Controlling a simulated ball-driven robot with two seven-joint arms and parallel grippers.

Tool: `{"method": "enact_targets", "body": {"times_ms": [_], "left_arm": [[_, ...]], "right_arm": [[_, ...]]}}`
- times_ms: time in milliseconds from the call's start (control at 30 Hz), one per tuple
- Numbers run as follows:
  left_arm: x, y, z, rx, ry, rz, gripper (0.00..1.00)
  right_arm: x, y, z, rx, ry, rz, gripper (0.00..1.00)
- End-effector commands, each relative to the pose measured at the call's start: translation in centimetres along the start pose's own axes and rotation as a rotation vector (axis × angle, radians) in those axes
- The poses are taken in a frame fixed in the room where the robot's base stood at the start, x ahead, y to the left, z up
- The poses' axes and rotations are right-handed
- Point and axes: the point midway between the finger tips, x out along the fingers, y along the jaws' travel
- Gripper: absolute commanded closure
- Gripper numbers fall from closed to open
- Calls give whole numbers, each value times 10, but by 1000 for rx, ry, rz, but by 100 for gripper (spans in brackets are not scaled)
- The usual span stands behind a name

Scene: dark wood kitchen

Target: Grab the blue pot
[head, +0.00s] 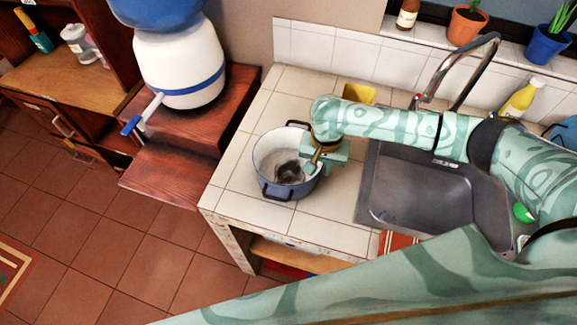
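The blue pot (261,172), a cooking pot with a pale inside and dark side handles, stands upright on the tiled counter. Something dark shows inside it, perhaps a shadow or reflection. My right gripper (318,158) is at the pot's right rim, pointing down. From this angle I cannot tell whether its fingers touch the rim or are closed on it. The fingertips are small and partly hidden. My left gripper is not in view.
The sink (420,195) and faucet (458,70) are right of the pot. A yellow sponge-like block (359,93) lies behind my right arm. A blue flowerpot (545,46) stands on the back ledge. A water dispenser (180,65) stands left on a wooden stand. Bare counter (255,212) lies before the pot.

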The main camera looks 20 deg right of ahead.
Motion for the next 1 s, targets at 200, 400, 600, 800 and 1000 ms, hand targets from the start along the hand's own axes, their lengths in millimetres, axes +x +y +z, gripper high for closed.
{"method": "enact_targets", "body": {"times_ms": [200, 400, 600, 800, 1000], "left_arm": [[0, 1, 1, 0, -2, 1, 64], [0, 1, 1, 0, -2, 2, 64], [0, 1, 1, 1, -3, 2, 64], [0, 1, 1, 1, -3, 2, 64], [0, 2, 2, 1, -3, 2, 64]], "right_arm": [[0, 0, 0, 0, 0, 1, 100], [1, 1, 0, 0, -1, 4, 100], [2, 2, 0, -1, -1, 6, 100], [2, 2, 1, -1, -1, 7, 100], [2, 2, 1, -1, -1, 8, 100]]}}
